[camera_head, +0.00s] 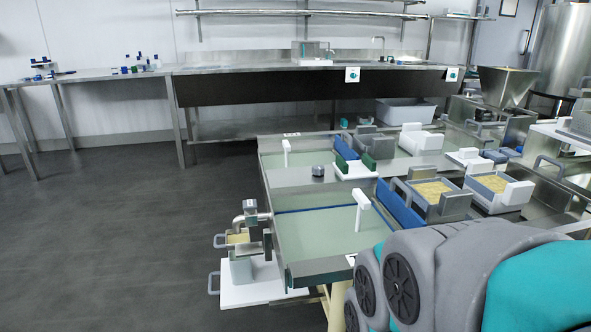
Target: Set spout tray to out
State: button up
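A white tray (252,287) with a grey handle (214,283) on its left side sits low at the left end of the near vat. It sticks out to the left past the vat wall and looks like the spout tray. Above it is a metal spout (250,212) with a small yellowish box (237,238) that has its own grey handle. A grey-green container (241,268) stands on the white tray. My gripper is not visible. My grey and teal arm fills the lower right, apart from the tray in the picture.
The near vat (330,232) holds pale greenish liquid, with a white upright piece (362,205) in it. Curd-filled moulds (434,190) stand to the right. A steel counter (300,68) runs along the back wall. The dark floor (110,230) at left is clear.

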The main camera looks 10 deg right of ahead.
aim_at(267, 286)
jog(key=i+j, duration=0.1)
jog(key=j, duration=0.8)
jog(key=i+j, duration=0.15)
jog(key=j, duration=0.3)
jog(key=u, duration=0.05)
